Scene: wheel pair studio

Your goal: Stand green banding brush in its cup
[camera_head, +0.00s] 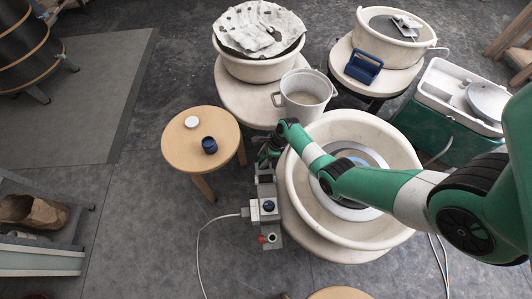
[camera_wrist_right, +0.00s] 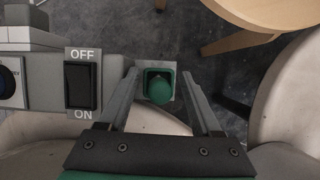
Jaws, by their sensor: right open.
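A green object (camera_wrist_right: 159,87), which looks like the end of the green banding brush, shows in the right wrist view in front of a small grey plate beside the control box. My right gripper (camera_wrist_right: 160,76) is open, with one finger on each side of the green end; whether they touch it I cannot tell. In the head view my right gripper (camera_head: 264,157) is beside the wheel basin, and the brush cannot be made out there. A small dark blue cup (camera_head: 209,145) stands on the round wooden stool (camera_head: 180,155). My left gripper is not in view.
The control box (camera_wrist_right: 35,80) with an OFF/ON switch lies left of the gripper. The large wheel basin (camera_head: 405,160) is to its right. A white bucket (camera_head: 304,92) stands behind. A white round piece (camera_head: 192,121) sits on the stool. Floor left of the stool is clear.

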